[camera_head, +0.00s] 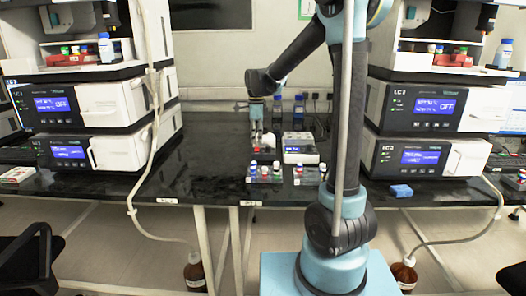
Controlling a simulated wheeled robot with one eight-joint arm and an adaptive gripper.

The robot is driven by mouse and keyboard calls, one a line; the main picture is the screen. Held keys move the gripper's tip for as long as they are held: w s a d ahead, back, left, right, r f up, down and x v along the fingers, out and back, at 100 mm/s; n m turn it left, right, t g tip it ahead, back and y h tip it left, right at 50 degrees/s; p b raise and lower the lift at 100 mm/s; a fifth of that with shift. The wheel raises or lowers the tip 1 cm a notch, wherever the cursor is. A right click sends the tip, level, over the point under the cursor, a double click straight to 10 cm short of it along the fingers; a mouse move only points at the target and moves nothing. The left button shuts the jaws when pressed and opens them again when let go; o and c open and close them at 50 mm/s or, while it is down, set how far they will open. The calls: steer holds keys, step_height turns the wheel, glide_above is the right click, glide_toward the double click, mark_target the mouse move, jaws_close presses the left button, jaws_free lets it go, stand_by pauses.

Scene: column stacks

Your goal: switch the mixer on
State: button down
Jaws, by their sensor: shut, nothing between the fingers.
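My gripper (256,132) hangs from my arm over the dark bench, pointing down. Its fingers are shut with nothing visible between them. Small pale equipment with a red part (258,149) is right below the fingertips; I cannot tell whether they touch. A white box-shaped device (300,149) with a small lit display stands just to the right of it. I cannot tell for certain which of these two is the mixer. No switch can be made out at this size.
A rack of capped vials (265,173) stands in front of the gripper, with more vials (300,176) to its right. Blue-capped bottles (298,110) stand behind. Instrument stacks flank both sides (108,105) (425,105). The bench left of the gripper (205,150) is clear.

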steer(key=shift+f, duration=1)
stand_by(0.6)
steer(key=shift+r, duration=2.55)
